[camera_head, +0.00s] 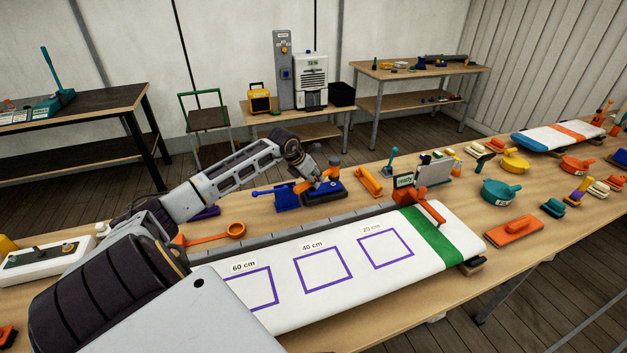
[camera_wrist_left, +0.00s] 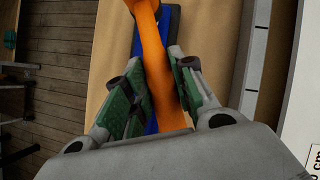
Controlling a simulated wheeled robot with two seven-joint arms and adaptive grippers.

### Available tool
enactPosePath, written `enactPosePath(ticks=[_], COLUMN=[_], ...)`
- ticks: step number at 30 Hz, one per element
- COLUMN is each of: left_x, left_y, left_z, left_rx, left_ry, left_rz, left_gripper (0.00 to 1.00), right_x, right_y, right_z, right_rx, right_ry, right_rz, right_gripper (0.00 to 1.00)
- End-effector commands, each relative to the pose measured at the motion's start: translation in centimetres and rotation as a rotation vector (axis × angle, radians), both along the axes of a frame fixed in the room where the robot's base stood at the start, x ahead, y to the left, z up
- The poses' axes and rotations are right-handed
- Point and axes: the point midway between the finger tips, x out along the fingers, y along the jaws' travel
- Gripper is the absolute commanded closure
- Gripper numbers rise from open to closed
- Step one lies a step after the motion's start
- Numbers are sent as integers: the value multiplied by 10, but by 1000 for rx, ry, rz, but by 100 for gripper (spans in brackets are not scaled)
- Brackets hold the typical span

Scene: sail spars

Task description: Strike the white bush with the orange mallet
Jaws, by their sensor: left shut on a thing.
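My left gripper (camera_head: 318,178) is over the dark blue block (camera_head: 342,194), beyond the long white panel. In the left wrist view the gripper (camera_wrist_left: 156,68) is shut on the orange mallet (camera_wrist_left: 158,75), with a green-padded finger on each side of its orange shaft. The mallet (camera_head: 327,187) shows only partly in the head view, beside the fingers. The blue block (camera_wrist_left: 172,22) lies beneath it in the wrist view. I cannot make out the white bush; the gripper and mallet cover part of the block. My right gripper is not in view.
A blue tool (camera_head: 287,197) stands left of the block, and an orange tool (camera_head: 369,181) lies right of it. The white panel (camera_head: 340,243) with purple squares fills the near table. An orange ladle (camera_head: 236,230) lies left. More tools crowd the table's right.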

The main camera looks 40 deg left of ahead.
Motion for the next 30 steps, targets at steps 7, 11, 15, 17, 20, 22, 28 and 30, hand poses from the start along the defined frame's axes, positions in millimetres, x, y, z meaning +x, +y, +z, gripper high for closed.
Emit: enactPosePath(ticks=[7, 11, 15, 17, 20, 22, 28, 30], left_x=[1, 1, 1, 1, 1, 1, 0, 0], left_y=[1, 0, 0, 0, 0, 0, 1, 0], left_z=[23, 27, 26, 26, 26, 26, 24, 24], left_rx=[3, 1, 0, 0, 1, 1, 2, 2], left_ry=[-2, -2, -2, -2, -2, -2, -2, -2], left_rz=[-1, 0, 0, 0, 1, 0, 0, 0], left_gripper=[100, 100, 100, 100, 100, 100, 100, 100], right_x=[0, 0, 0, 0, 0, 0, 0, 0], right_y=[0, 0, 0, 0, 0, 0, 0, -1], right_z=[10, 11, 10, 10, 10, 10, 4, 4], right_rx=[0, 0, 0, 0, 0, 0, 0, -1], right_ry=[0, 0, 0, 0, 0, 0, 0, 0], right_rz=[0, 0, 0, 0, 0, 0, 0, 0], right_gripper=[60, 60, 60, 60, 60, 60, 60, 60])
